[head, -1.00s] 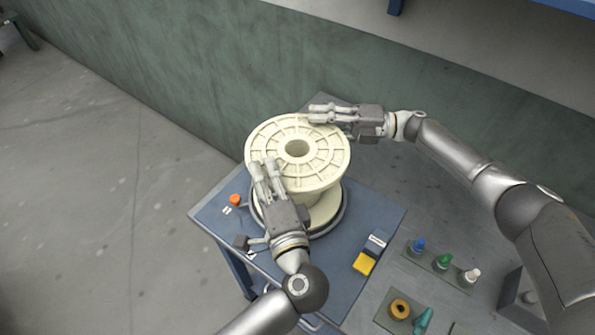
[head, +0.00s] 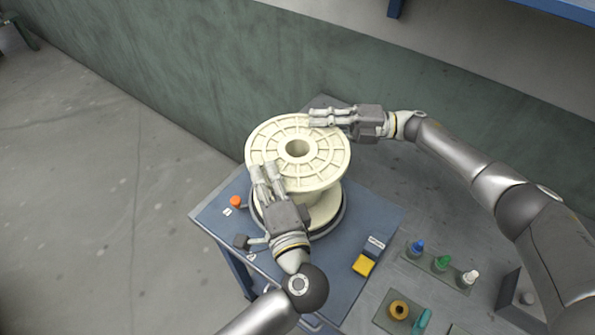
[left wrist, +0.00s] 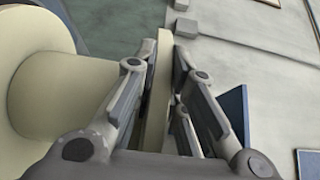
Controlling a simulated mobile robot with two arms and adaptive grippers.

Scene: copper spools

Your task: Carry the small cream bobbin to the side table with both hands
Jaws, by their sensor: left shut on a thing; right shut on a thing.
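The small cream bobbin (head: 298,170) stands upright over a dark round plate on a blue table in the head view. My left gripper (head: 264,172) is shut on the near-left rim of its top flange. In the left wrist view the flange edge (left wrist: 158,85) runs between the fingers of my left gripper (left wrist: 165,75), with the bobbin's core (left wrist: 60,95) to the left. My right gripper (head: 318,117) is shut on the far-right rim of the same flange. The bobbin's lower part is partly hidden by my left gripper.
The blue table (head: 375,215) carries an orange knob (head: 235,202) and a yellow block (head: 363,265). A grey bench (head: 450,305) at the lower right holds blue, green and white pieces and an orange ring (head: 399,310). A green wall (head: 180,85) runs behind; open floor lies left.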

